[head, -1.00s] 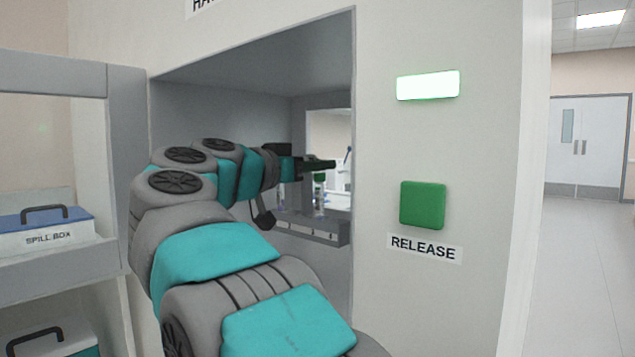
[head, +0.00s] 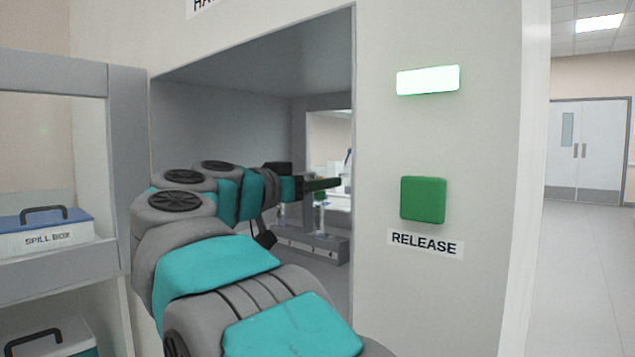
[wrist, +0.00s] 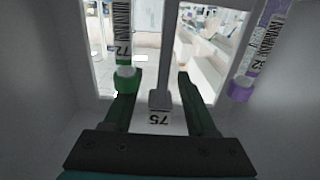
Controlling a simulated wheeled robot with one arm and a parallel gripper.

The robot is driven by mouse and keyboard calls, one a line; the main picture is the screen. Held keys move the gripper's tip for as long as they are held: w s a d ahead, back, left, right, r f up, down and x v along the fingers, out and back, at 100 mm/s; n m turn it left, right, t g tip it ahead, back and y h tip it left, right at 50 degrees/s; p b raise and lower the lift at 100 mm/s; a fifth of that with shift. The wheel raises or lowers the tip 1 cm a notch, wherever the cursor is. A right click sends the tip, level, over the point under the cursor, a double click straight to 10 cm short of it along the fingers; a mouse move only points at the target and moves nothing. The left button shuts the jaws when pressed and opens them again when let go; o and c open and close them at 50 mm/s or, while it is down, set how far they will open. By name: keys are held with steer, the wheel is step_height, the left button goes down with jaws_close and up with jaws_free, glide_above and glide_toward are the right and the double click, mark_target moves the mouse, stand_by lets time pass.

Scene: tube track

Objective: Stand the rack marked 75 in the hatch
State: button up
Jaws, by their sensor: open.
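The grey rack (head: 318,248) is inside the hatch (head: 220,110) and looks upright, apparently on its floor. In the wrist view its label 75 (wrist: 159,118) shows upside down below a grey upright post (wrist: 160,97). A green-capped tube (wrist: 126,80) marked 72 and a purple-capped tube (wrist: 242,88) marked 32 flank the post. My gripper (wrist: 160,80) is open, its dark fingers either side of the post with gaps. In the head view my gripper (head: 322,184) is inside the hatch above the rack. My arm hides part of the rack.
A green RELEASE button (head: 423,200) and a lit lamp (head: 428,80) are on the wall right of the hatch. The hatch's far opening shows a bright room. A shelf with a spill box (head: 45,232) stands at left. Open floor lies at far right.

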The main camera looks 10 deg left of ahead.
steer(key=v, duration=1.2)
steer(key=shift+r, duration=0.15)
